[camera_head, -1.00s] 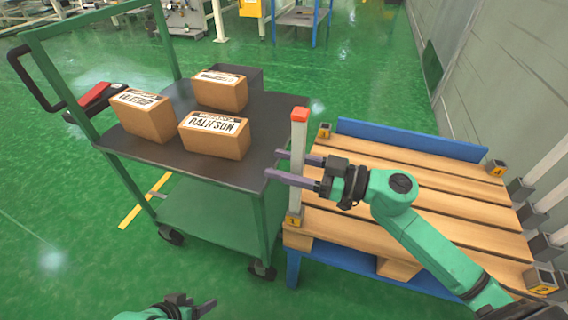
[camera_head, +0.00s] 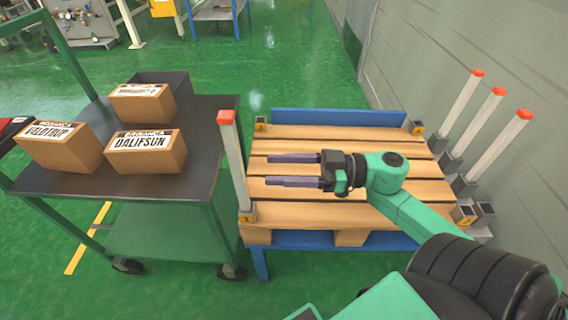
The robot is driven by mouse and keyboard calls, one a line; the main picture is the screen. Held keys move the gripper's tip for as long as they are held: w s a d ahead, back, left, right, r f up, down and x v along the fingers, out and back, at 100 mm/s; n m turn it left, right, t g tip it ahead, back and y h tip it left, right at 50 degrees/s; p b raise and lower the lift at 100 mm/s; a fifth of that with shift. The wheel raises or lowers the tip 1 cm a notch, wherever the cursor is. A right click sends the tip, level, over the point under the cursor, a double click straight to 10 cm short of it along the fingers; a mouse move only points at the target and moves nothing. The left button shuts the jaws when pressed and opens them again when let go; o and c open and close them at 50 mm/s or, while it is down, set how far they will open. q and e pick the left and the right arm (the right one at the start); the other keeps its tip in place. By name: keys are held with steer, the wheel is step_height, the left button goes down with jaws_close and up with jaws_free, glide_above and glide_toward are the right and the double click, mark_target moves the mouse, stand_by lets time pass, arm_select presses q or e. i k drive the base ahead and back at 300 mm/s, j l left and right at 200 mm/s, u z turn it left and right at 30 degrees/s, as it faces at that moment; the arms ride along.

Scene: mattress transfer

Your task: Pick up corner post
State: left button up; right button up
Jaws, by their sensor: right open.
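One white corner post (camera_head: 234,165) with a red-orange cap stands upright in the socket (camera_head: 246,212) at the pallet's front left corner. Three more such posts stand in grey holders along the wall at the right: a far one (camera_head: 460,112), a middle one (camera_head: 477,125) and a near one (camera_head: 495,147). My right gripper (camera_head: 267,170) is open and empty above the pallet's wooden slats (camera_head: 330,133). Its fingers point left, towards the standing post but apart from it. My left gripper is not in view.
The blue-framed pallet stand (camera_head: 338,117) has empty sockets at its far left (camera_head: 260,124), far right (camera_head: 416,127) and near right (camera_head: 464,214) corners. A green cart (camera_head: 212,118) with three cartons stands close on the left. The grey wall (camera_head: 500,50) bounds the right.

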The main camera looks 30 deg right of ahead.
mark_target(523, 116)
steer(key=k, duration=1)
